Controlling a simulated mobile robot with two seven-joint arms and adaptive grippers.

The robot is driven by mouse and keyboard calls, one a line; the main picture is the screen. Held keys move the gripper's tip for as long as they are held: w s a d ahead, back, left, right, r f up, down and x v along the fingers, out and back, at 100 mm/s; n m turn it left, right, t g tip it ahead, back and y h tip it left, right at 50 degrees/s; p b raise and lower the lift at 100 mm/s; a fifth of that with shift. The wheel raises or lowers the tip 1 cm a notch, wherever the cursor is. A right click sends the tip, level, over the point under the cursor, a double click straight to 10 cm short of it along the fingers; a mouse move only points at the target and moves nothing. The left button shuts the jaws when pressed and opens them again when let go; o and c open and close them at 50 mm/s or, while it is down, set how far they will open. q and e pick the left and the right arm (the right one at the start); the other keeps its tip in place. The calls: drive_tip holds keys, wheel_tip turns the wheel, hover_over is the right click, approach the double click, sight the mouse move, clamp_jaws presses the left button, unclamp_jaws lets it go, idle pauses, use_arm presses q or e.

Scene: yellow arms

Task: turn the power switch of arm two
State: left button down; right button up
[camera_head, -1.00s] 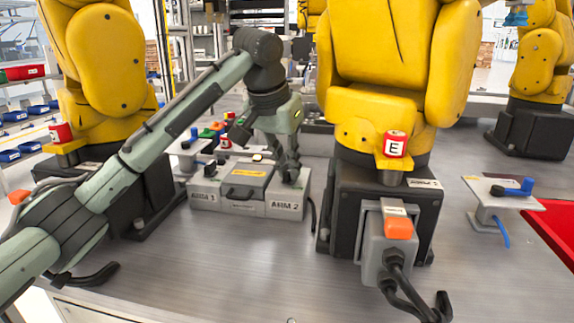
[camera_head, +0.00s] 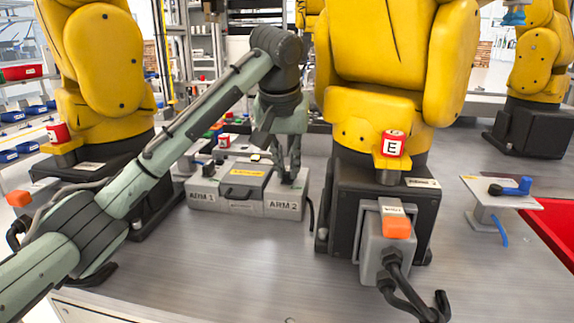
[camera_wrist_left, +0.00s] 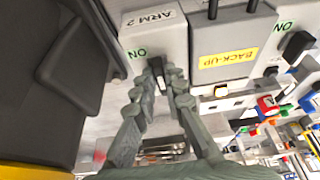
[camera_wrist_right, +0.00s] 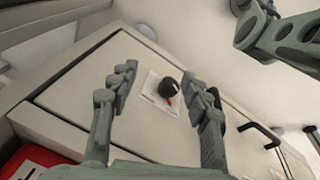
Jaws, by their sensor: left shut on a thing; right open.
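The control box has a grey ARM 2 section (camera_head: 284,208) at its right end, an ARM 1 section (camera_head: 203,196) at its left end and a dark lid between them. My left gripper (camera_head: 287,180) points down on top of the ARM 2 section. In the left wrist view its fingers (camera_wrist_left: 165,88) are closed around the small black power switch (camera_wrist_left: 157,68), beside a green ON mark. The fingers hide part of the switch. My right gripper (camera_wrist_right: 160,85) is open and empty, seen only in its own wrist view, above a pale panel with a black knob (camera_wrist_right: 168,88).
A yellow robot arm on a black base (camera_head: 345,205) stands just right of the box. Its grey connector (camera_head: 385,240) has an orange button. Another yellow arm (camera_head: 105,75) stands at the left. The table front (camera_head: 240,265) is clear. A red tray (camera_head: 550,225) lies at the right.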

use_arm(q)
drive_tip(key=shift+r, duration=0.1)
drive_tip(key=c, duration=1.6)
unclamp_jaws()
drive_tip(key=v, duration=1.2)
